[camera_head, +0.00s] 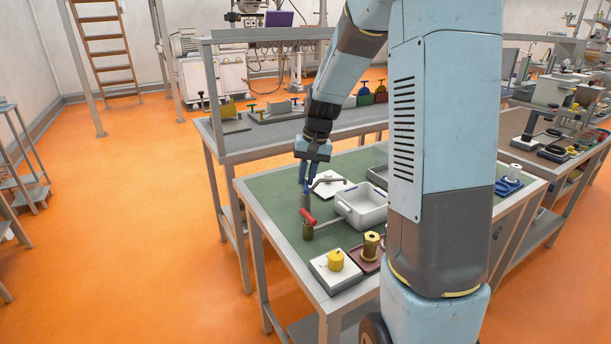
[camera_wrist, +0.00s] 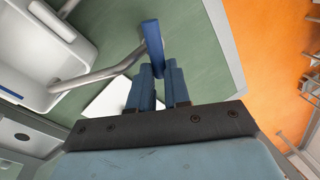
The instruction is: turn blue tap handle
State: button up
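The blue tap handle (camera_wrist: 152,38) stands out from the tap by the grey spout (camera_wrist: 105,73) in the wrist view. In the head view the blue handle (camera_head: 306,188) is small and partly covered by my gripper (camera_head: 307,170), which points down over it. In the wrist view my gripper (camera_wrist: 158,75) has its two blue fingers close together, with the handle's near end between the fingertips. They look closed on it, though exact contact is hard to see. A red tap handle (camera_head: 308,217) sits nearer on a second tap with its own grey spout (camera_head: 329,224).
A white sink (camera_head: 364,205) is right of the taps, on the green table top (camera_head: 262,195). A yellow knob on a white block (camera_head: 335,263) and a brass part (camera_head: 371,245) stand at the front. Another bench with small fixtures is behind. The orange floor at left is open.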

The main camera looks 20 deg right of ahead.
grip_shut()
jog(key=shift+a, duration=0.2)
jog(key=shift+d, duration=0.15)
jog(key=shift+n, duration=0.4)
jog(key=shift+w+a+n, duration=0.15)
jog(key=shift+a+n, duration=0.05)
jog(key=shift+n, duration=0.8)
jog(key=n, duration=0.3)
jog(key=a+n+g, duration=0.1)
jog(key=n, duration=0.2)
jog(key=shift+a, duration=0.1)
jog(key=shift+g, duration=0.3)
